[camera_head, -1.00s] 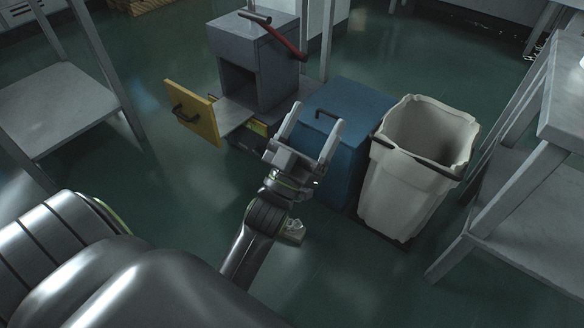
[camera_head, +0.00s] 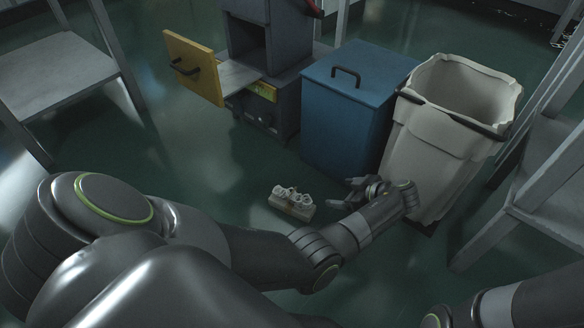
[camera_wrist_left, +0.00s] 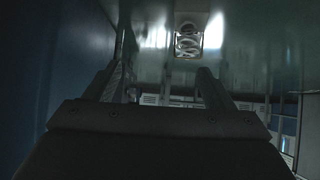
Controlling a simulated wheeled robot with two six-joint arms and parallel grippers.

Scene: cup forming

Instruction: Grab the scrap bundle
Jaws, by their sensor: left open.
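The scrap bundle (camera_head: 292,203) is a small pale block with curled pieces on top, lying on the dark green floor in front of the blue bin. It also shows in the left wrist view (camera_wrist_left: 188,42), at the top and beyond the fingertips. My left gripper (camera_head: 345,194) is low, just right of the bundle, with its fingers pointing left towards it. It is open and empty, apart from the bundle. In the left wrist view its two fingers (camera_wrist_left: 163,76) stand spread. My right gripper is not seen; only part of that arm shows at the lower right.
A blue lidded bin (camera_head: 353,112) and a white lined waste bin (camera_head: 437,150) stand close behind my left gripper. A grey machine (camera_head: 282,75) with an open yellow door (camera_head: 193,67) is farther back. Shelves stand left and right. Floor left of the bundle is clear.

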